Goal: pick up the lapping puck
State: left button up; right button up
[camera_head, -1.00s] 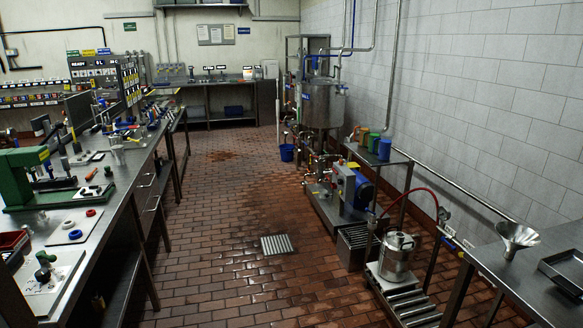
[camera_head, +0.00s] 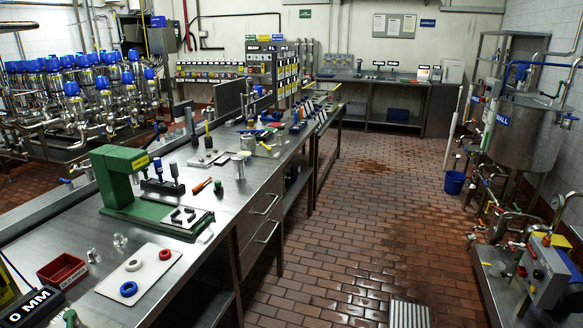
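I cannot single out the lapping puck for certain. On the long steel bench (camera_head: 215,222) at left, a white plate (camera_head: 118,276) carries a white ring, a red ring (camera_head: 133,264) and a blue ring (camera_head: 128,288). A small green part (camera_head: 70,318) is cut off by the bottom edge, so its shape is unclear. A metal cylinder (camera_head: 240,166) stands farther along the bench. Neither of my grippers is in view.
A green press (camera_head: 120,180) and a red bin (camera_head: 62,270) stand on the bench. The brick floor (camera_head: 345,235) right of the bench is clear, with a drain grate (camera_head: 409,314). A tank skid stands at right.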

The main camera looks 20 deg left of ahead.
aim_at(217, 188)
jog(key=i+u, duration=0.1)
jog(key=i, duration=1.1)
jog(key=i+l, duration=0.15)
jog(key=i, duration=1.1)
jog(key=j+u, duration=0.05)
